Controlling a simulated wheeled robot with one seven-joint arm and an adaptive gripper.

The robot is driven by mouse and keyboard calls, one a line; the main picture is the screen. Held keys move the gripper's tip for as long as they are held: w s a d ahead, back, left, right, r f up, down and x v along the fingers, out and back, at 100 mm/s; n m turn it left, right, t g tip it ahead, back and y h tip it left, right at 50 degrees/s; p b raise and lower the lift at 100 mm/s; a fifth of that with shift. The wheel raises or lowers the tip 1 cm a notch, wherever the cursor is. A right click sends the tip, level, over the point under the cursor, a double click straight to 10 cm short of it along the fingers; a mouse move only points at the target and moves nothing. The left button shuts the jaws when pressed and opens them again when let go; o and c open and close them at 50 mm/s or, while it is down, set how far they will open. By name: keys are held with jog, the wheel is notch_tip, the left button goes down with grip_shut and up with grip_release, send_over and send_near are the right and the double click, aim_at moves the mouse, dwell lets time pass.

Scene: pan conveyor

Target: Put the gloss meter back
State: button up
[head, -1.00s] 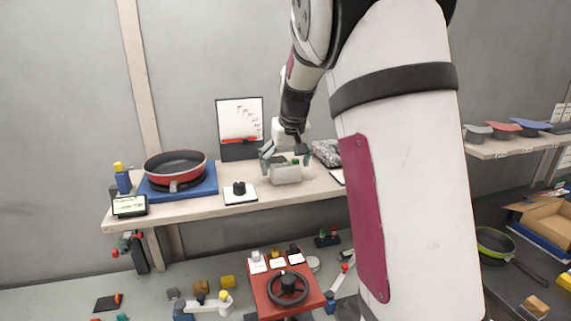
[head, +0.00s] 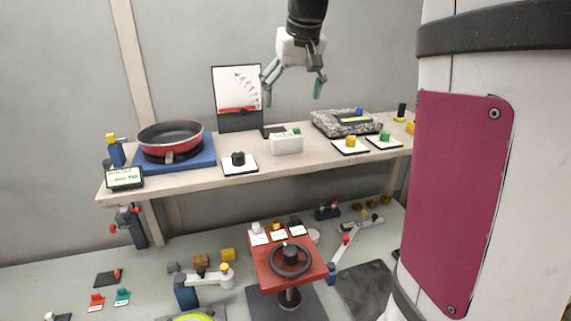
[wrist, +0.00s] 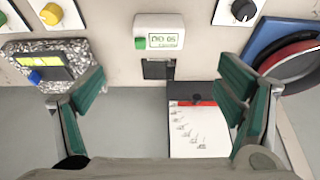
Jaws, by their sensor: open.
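The gloss meter, a small white box with a green button and a lit display (wrist: 165,42), stands on the bench; in the head view it is the white block (head: 287,145) near the middle. A dark square pad (head: 273,131) lies just behind it, and in the wrist view a dark frame (wrist: 158,70) adjoins it. I cannot tell whether the meter touches it. My gripper (head: 293,94) is open and empty in the air above and behind the meter, fingers pointing down. Its green-padded fingers (wrist: 162,90) are spread wide in the wrist view.
The bench (head: 215,184) also holds a red pan (head: 170,140) on a blue base, a black knob (head: 238,159) on a white plate, a speckled block (head: 335,123) and yellow and green buttons. A white chart board (head: 237,88) stands behind. A red handwheel stand (head: 285,272) is in front.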

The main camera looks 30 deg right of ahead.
jog(key=s+a+f+n, duration=0.1)
jog(key=s+a+f, duration=0.2)
jog(key=s+a, duration=0.3)
jog(key=s+a+f+n, duration=0.1)
jog(key=s+a+f, duration=0.1)
jog(key=s+a, duration=0.4)
jog(key=s+a+f+n+t+y, duration=0.1)
jog(key=s+a+f, duration=0.2)
jog(key=s, duration=0.9)
jog(key=a, duration=0.3)
jog(key=shift+s+a+f, duration=0.25)
jog(key=shift+s+f, duration=0.05)
jog(key=shift+s, duration=0.1)
jog(key=shift+w+f, duration=0.15)
jog(key=shift+w, duration=0.05)
